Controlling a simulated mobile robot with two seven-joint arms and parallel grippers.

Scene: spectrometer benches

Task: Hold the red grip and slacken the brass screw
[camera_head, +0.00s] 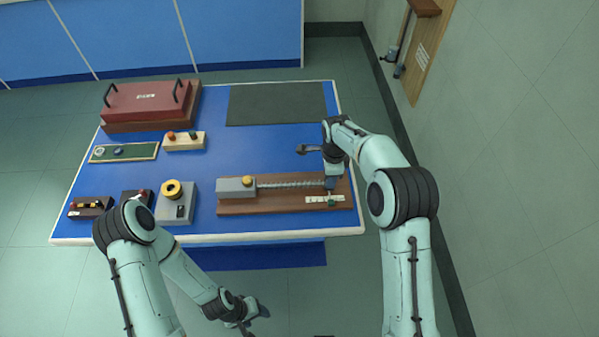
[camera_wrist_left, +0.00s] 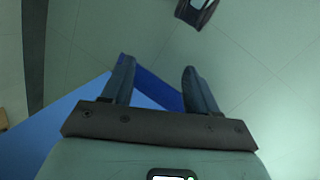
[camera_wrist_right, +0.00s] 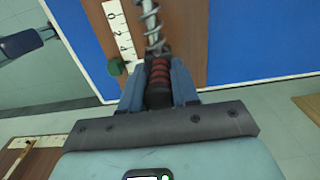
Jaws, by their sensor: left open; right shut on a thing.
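The red grip (camera_wrist_right: 159,80), dark red with ribs, sits at the end of a coiled spring (camera_head: 290,184). My right gripper (camera_head: 330,184) is shut around it; in the right wrist view its fingers (camera_wrist_right: 159,90) lie on both sides. The gripper hides the grip in the head view. A brass-coloured knob, apparently the brass screw (camera_head: 248,181), stands on the grey block (camera_head: 231,188) at the spring's left end. My left gripper (camera_head: 258,310) is in front of the table, away from the screw. Its fingers (camera_wrist_left: 158,82) are apart and empty.
The spring lies along a wooden board (camera_head: 270,205) with a white scale (camera_head: 316,199) and green marker (camera_head: 331,201). Left stand a grey box with a yellow ring (camera_head: 172,188) and small dark boxes. A red case (camera_head: 146,101) and dark mat (camera_head: 277,104) lie behind.

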